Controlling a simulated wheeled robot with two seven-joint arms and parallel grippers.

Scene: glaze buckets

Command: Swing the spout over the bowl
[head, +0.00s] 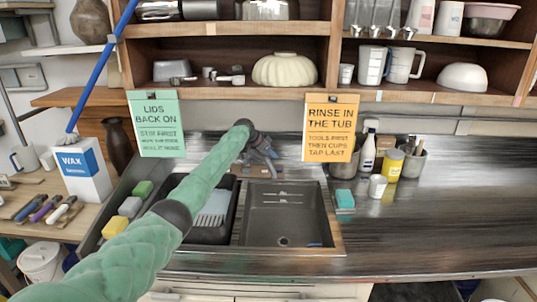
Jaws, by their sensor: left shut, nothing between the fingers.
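The sink has a dark grey bowl (275,200) on the right, with a drain near its front. A black tub (228,233) fills the left side. My left arm reaches from the bottom left across the tub to the back of the sink. My left gripper (266,158) is shut and empty there, above the sink's back ledge. The spout is not clearly distinguishable; my gripper and wrist cover the place behind the sink. I cannot tell whether the gripper touches it. My right gripper is not in view.
Sponges (129,207) line the left edge, and a teal sponge (345,198) lies right of the sink. A white bottle (367,152) and a yellow jar (392,165) stand at the back right. Signs (331,127) hang from the shelf above.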

